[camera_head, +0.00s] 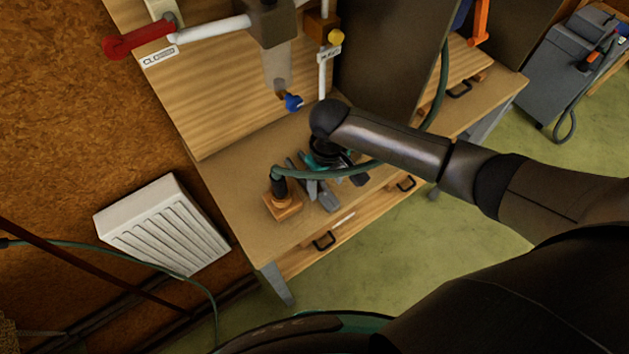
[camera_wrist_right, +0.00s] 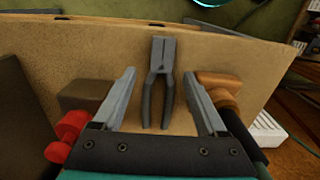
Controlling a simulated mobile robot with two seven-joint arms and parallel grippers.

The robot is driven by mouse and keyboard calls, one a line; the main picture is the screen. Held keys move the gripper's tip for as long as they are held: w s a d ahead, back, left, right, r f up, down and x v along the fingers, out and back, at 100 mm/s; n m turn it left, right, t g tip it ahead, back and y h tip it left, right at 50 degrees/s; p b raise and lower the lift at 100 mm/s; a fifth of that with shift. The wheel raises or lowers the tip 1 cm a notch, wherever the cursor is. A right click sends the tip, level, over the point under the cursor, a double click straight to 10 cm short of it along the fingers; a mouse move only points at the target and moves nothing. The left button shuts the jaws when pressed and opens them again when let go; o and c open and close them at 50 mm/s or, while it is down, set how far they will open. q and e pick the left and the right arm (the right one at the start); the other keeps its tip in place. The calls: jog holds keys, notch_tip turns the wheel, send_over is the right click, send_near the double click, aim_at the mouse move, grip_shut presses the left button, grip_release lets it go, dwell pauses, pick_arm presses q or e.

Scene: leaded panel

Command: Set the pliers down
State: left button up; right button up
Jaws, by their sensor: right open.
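The pliers (camera_wrist_right: 161,75) are dark grey with a lighter jaw end. They lie flat on the bench top in the right wrist view, jaws pointing away from me. My right gripper (camera_wrist_right: 158,77) is open, with one grey finger on each side of the pliers and a visible gap to both. In the head view my right arm reaches in from the right and its hand hangs over the front part of the bench, partly hiding the tools there. My left gripper is in neither view.
A wooden block (camera_head: 283,207) with a dark fitting and green hose (camera_head: 335,174) stands beside the hand on the bench (camera_head: 235,190). A raised wooden board (camera_head: 215,100) and a dark panel (camera_head: 385,65) stand behind. A white radiator (camera_head: 165,225) is at the left.

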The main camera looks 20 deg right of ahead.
aim_at(325, 193)
jog(key=shift+a+f, duration=0.1)
jog(key=shift+f, duration=1.65)
grip_shut()
